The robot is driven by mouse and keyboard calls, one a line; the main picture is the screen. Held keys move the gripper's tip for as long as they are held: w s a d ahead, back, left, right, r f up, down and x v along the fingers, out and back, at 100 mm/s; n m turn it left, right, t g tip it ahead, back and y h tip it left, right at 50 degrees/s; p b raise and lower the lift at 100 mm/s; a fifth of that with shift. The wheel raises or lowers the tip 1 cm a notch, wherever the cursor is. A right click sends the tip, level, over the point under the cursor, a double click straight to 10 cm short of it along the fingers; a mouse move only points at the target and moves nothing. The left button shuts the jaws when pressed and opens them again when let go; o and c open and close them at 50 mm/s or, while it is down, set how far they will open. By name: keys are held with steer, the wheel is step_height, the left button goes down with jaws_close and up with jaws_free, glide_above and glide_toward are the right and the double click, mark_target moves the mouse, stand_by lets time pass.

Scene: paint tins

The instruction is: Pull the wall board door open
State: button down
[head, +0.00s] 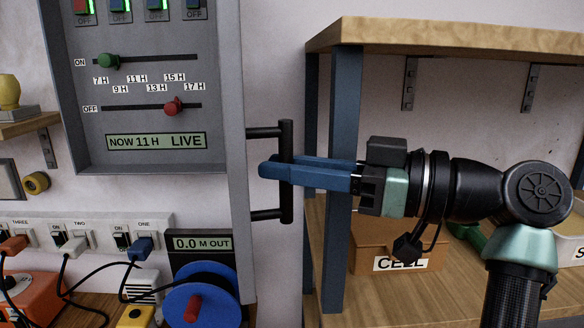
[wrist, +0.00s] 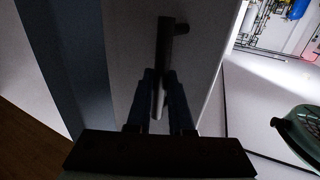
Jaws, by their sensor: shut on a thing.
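The wall board (head: 150,140) hangs on the wall at the left of the head view, its inside panel of switches and sliders uncovered. Its grey door (head: 238,130) stands open at the board's right side, seen nearly edge-on. A black bar handle (head: 286,205) sticks out to the right from the door. My gripper (head: 275,172) reaches in from the right, its blue fingers shut around the middle of the upright bar. In the wrist view, the handle (wrist: 165,50) runs between the fingertips, in front of the door's pale face. The far finger is partly hidden.
A wooden shelf unit with a blue post (head: 344,100) stands right behind my gripper, with a box marked CELL (head: 400,262) on it. Below the board are a socket strip (head: 95,228), cables and a blue reel (head: 200,298). Bare wall lies between door and shelf.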

steer(key=shift+a+r, duration=0.15)
steer(key=c, duration=1.2)
jaws_free()
steer(key=o, duration=0.4)
steer(key=shift+w+a, duration=0.15)
steer(key=shift+w, duration=0.1)
steer(key=shift+s, duration=0.1)
steer(key=shift+d, duration=0.2)
steer(key=b+v, duration=0.3)
steer(key=v, duration=0.9)
steer(key=shift+s+d+b, duration=0.25)
steer(key=shift+d+b, duration=0.1)
